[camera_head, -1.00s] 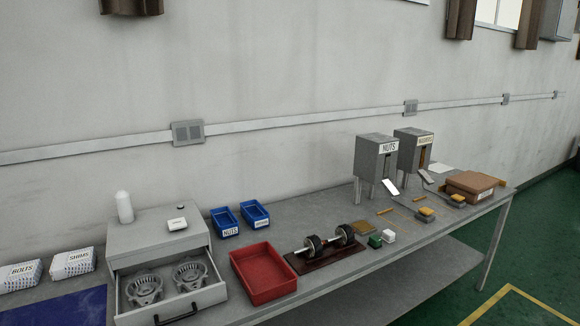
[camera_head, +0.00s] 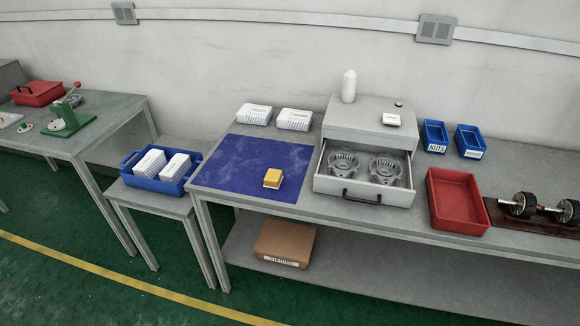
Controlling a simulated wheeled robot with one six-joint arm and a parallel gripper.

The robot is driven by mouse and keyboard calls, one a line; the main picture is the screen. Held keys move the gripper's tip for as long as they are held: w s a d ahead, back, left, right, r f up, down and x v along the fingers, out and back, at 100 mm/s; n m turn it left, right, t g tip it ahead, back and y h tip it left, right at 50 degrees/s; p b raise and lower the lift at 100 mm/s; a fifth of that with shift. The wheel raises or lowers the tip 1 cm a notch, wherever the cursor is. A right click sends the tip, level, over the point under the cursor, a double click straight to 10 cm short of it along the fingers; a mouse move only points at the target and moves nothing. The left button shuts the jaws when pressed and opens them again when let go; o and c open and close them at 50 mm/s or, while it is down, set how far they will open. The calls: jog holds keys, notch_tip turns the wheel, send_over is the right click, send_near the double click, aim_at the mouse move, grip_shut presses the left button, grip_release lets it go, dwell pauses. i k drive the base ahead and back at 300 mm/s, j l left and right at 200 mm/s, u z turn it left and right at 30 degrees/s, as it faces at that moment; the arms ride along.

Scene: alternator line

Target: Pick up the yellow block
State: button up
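The yellow block (camera_head: 273,178) lies on the dark blue mat (camera_head: 240,165) on the workbench, toward the mat's front right. It is a small box with a yellow-orange top and a paler lower side. The open drawer is to its right and it touches nothing but the mat. My gripper does not show in the view.
An open grey drawer (camera_head: 365,198) with two metal housings juts out right of the mat. A red tray (camera_head: 457,202) lies further right. White boxes (camera_head: 254,114) stand behind the mat. A blue crate (camera_head: 155,169) with white boxes sits on a lower stand at left.

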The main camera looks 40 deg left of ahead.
aim_at(273, 179)
jog(key=u, duration=1.8)
jog(key=i+z, duration=0.25)
jog(key=i, duration=1.6)
